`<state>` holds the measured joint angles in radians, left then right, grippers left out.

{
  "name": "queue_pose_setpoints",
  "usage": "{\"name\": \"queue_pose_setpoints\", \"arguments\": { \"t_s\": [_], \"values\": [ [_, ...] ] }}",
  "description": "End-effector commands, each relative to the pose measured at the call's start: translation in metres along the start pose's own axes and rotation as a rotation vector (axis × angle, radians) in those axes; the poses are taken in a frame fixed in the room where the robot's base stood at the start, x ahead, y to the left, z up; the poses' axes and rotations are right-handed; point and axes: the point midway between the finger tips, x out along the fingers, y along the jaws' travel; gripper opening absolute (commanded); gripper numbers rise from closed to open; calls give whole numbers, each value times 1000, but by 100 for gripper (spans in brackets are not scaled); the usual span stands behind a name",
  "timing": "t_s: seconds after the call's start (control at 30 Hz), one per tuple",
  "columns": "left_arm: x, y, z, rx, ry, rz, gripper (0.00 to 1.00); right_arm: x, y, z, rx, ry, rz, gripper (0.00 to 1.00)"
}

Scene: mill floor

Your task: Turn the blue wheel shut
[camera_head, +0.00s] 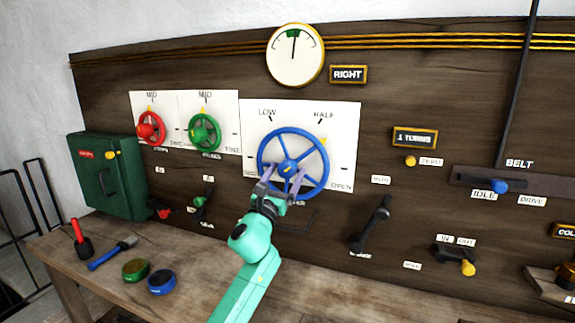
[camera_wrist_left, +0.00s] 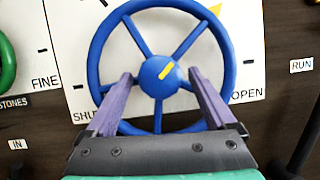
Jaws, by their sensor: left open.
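The blue wheel (camera_head: 322,168) is mounted on a white dial plate on the dark wooden panel. The plate reads LOW, HALF, SHUT and OPEN, and a yellow pointer sits at the wheel's upper right near HALF. My left gripper (camera_head: 283,179) is open in front of the wheel's lower half. In the left wrist view the blue wheel (camera_wrist_left: 226,62) shows its hub with a yellow mark between the spread purple fingers of my left gripper (camera_wrist_left: 162,85). I cannot tell whether the fingers touch the wheel. My right gripper is not in view.
A red wheel (camera_head: 147,127) and a green wheel (camera_head: 205,133) are to the left. A dark lever (camera_head: 371,224) stands out at the right. A green box (camera_head: 108,176) hangs at the far left. Loose tools and tins lie on the bench (camera_head: 75,255).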

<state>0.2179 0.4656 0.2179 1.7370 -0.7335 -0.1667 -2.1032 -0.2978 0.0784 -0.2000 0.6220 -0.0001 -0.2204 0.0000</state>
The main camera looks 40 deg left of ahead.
Motion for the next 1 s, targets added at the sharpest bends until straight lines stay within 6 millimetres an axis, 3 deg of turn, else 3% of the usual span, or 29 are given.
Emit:
{"name": "queue_pose_setpoints", "arguments": {
  "t_s": [0.1, 0.33, 0.37, 0.57, 1.0],
  "values": [
    [11, 0, 1, -1, 0, 0, 89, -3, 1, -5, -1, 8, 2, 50],
    [11, -1, -1, 0, 0, -2, 89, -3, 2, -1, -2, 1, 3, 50],
    [11, -1, -1, 0, 0, -1, 81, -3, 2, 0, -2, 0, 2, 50],
    [11, -1, 0, 0, 0, -1, 5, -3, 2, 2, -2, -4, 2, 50],
    [10, -1, -1, -72, -2, 29, 4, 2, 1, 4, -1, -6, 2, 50]
  ]
}}
